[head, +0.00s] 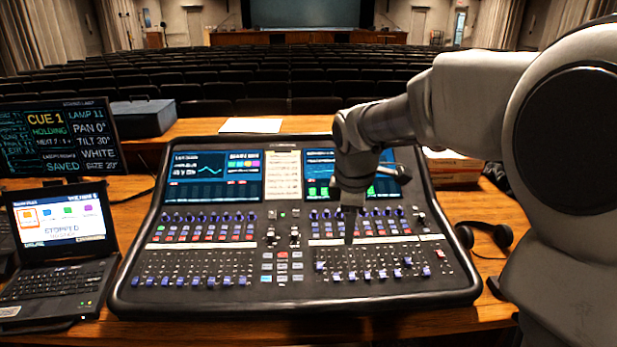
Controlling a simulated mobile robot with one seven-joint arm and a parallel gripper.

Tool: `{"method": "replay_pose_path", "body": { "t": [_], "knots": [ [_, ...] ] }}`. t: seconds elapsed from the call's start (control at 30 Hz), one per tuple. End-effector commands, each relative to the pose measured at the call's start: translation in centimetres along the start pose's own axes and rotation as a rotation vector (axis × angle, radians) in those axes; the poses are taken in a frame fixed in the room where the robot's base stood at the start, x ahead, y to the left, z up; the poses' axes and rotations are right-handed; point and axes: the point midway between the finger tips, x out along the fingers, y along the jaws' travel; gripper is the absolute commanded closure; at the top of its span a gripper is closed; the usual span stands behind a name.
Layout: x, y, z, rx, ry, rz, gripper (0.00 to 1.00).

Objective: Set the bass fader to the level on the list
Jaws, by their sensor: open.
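The mixing desk (300,294) lies on the wooden table in the head view, with two rows of blue-capped faders along its front. On the right bank, one fader (319,266) stands higher than most of its neighbours. I cannot read which fader is the bass one. A pale sheet with lines of text (282,175), possibly the list, sits between the two screens; its writing is too small to read. My gripper (350,236) is open and points down over the right bank, above the faders. Its fingertips are small and dark, and I cannot tell whether they touch anything.
A laptop (58,240) stands to the left, with a lighting monitor (60,138) behind it. Headphones (485,236) lie right of the desk. A blank paper (251,125) lies behind the desk.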

Motion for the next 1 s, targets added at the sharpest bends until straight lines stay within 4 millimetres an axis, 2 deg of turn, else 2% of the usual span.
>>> {"method": "replay_pose_path", "body": {
  "t": [0.03, 0.3, 0.63, 0.77, 1.0],
  "knots": [
    [-0.6, 1.0, 0.2, -0.030, 0.000, -0.037, 0.40],
    [1.6, 2.9, 1.0, -0.179, 0.026, -0.161, 0.40],
    [3.7, 2.8, 1.2, -0.221, 0.041, -0.194, 0.40],
    [5.8, 2.3, 1.1, -0.223, 0.042, -0.196, 0.40],
    [11.0, 1.3, 1.0, -0.221, 0.042, -0.196, 0.40]
  ]
}}
